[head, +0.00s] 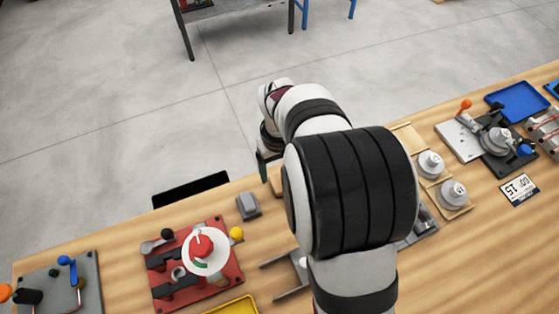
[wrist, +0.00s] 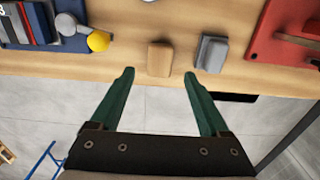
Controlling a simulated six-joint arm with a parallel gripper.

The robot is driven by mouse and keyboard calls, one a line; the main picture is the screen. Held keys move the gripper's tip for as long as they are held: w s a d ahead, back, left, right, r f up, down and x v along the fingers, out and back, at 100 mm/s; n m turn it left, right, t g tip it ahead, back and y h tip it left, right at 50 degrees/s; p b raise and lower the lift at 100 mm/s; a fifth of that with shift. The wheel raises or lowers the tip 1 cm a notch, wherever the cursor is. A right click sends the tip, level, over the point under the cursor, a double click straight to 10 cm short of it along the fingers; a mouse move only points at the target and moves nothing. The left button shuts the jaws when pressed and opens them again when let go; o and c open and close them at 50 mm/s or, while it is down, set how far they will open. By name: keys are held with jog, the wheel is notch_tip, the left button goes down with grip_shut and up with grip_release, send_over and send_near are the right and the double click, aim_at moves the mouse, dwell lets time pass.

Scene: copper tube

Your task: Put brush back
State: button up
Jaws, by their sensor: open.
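A tan wooden block (wrist: 160,58) with rounded edges stands near the table edge in the wrist view. It may be the brush, but I see no bristles. My gripper (wrist: 159,75) is open and empty, with its green fingers spread on either side of the line to the block. The block lies just beyond the fingertips, apart from them as far as I can tell. In the head view my arm hides most of this area, and only a green finger (head: 263,168) shows beside it.
A grey block (wrist: 212,53) stands just right of the tan block; it also shows in the head view (head: 248,205). A red fixture plate (head: 224,281) lies left of my arm. Weights on wooden pads (head: 457,213) stand to the right. Bare wood lies between several items.

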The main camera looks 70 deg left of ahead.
aim_at(279, 183)
notch_tip(279, 183, up, 5)
jog(key=w+d+r+m, duration=0.4)
jog(key=w+d+m, duration=0.2)
jog(key=d, duration=0.5)
jog(key=w+d+r+m, duration=0.5)
jog(key=w+d, duration=0.1)
jog(key=d, duration=0.5)
jog(key=s+d+m+y, duration=0.1)
jog(key=s+d+m, duration=0.3)
jog(key=d+m, duration=0.2)
jog(key=s+d+m, duration=0.5)
jog(key=d+m, duration=0.1)
jog(key=d, duration=0.5)
jog(key=shift+d+m+y, duration=0.25)
jog(key=shift+m+y, duration=0.05)
jog(key=shift+y, duration=0.1)
jog(key=shift+f, duration=0.1)
